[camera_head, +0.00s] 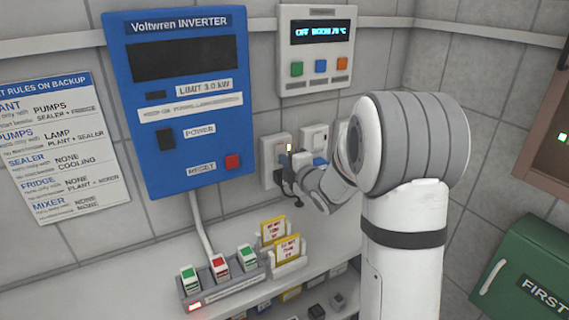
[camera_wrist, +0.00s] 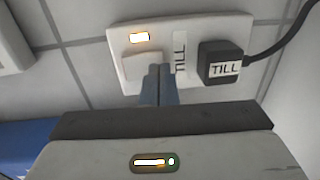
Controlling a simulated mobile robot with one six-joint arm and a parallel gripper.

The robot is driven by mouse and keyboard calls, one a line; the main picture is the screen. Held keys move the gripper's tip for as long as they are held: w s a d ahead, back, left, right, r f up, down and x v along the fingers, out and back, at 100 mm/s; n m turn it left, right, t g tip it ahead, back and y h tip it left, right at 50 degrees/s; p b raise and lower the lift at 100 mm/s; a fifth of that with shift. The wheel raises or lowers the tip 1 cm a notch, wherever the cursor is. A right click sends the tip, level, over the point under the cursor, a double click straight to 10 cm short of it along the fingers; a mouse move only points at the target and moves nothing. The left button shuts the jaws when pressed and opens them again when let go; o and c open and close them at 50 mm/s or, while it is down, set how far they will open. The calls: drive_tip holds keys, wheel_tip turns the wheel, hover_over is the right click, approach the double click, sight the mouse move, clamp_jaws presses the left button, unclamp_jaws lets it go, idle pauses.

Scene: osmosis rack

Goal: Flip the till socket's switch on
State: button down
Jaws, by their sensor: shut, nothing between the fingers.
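The till socket (camera_wrist: 206,29) is a white wall plate, seen close in the wrist view and partly behind my arm in the head view (camera_head: 269,148).
A second white socket (camera_head: 314,138) is beside it on the right. The blue inverter (camera_head: 185,122) hangs to the left and a control panel (camera_head: 316,80) above. A shelf below holds a switch strip (camera_head: 232,285) and yellow cards (camera_head: 273,230). A green first-aid box (camera_head: 525,268) is at right.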

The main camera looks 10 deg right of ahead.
drive_tip(key=f+b+v, duration=0.2)
drive_tip(key=b+v, duration=0.1)
drive_tip(key=v, duration=1)
drive_tip(key=shift+s+f, duration=0.2)
drive_tip(key=shift+f, duration=0.15)
drive_tip(key=shift+d, duration=0.1)
drive_tip(key=s+a+m+g+h+p, duration=0.2)
drive_tip(key=s+m+g, duration=0.4)
drive_tip(key=s+m, duration=0.4)
drive_tip(key=s+a+m+g+h+p, duration=0.2)
drive_tip(key=s+m+g, duration=0.5)
drive_tip(key=s+m, duration=0.4)
drive_tip(key=s+h+p, duration=0.1)
drive_tip(key=s, duration=0.4)
drive_tip(key=shift+m+g+p, duration=0.3)
drive_tip(key=shift+p, duration=0.1)
drive_tip(key=shift+a+f, duration=0.1)
